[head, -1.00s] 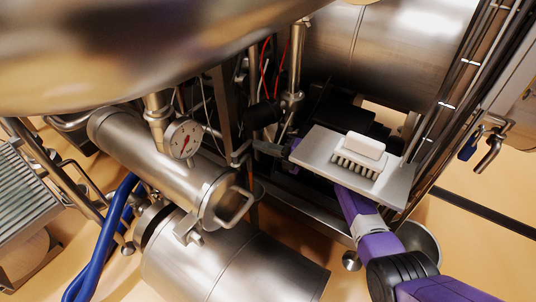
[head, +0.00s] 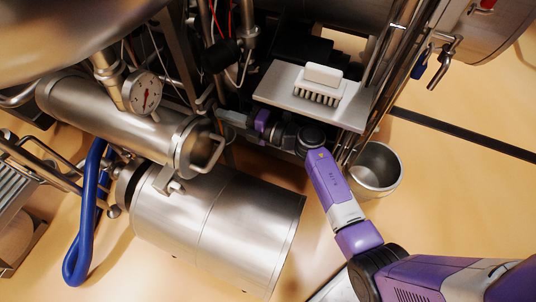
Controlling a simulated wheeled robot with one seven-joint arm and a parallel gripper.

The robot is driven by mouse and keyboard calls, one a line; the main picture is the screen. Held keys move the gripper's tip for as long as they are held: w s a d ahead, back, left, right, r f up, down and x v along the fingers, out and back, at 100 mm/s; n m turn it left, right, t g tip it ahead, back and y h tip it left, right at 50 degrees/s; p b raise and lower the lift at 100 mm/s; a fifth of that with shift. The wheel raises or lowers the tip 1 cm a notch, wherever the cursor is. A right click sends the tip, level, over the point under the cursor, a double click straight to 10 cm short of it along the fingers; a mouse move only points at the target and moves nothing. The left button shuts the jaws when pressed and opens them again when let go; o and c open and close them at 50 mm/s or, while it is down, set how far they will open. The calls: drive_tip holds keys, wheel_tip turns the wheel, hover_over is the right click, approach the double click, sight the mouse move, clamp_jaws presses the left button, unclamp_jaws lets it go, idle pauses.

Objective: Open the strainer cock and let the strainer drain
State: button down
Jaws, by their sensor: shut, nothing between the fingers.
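The strainer looks to be the steel cylinder (head: 105,115) at left, with a dial gauge (head: 142,92) on top and a looped handle (head: 208,154) on its end cap. A small steel fitting (head: 168,182) sits below the end cap; I cannot tell whether it is the cock. My gripper (head: 222,114) is shut and empty, reaching from under the white shelf to just right of the end cap. Whether its fingertips touch anything there is unclear. No flow of liquid is visible.
A white shelf (head: 275,88) with a white brush (head: 321,84) lies above my wrist. A steel bucket (head: 374,170) stands on the floor to the right. A large steel drum (head: 220,225) and blue hose (head: 84,225) are at lower left. A blue-handled valve (head: 421,62) is upper right.

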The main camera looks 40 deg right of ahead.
drive_tip(key=s+m+t+h+p, duration=0.2)
drive_tip(key=s+m+h, duration=0.15)
drive_tip(key=s, duration=0.75)
drive_tip(key=s+a+r+m+t+h+p, duration=0.1)
drive_tip(key=s+a+r+m+h+p, duration=0.1)
drive_tip(key=s+r+m+p, duration=0.4)
drive_tip(key=s+r+p, duration=0.1)
drive_tip(key=s+r, duration=0.3)
drive_tip(key=s, duration=0.1)
drive_tip(key=shift+r, duration=0.3)
idle(0.3)
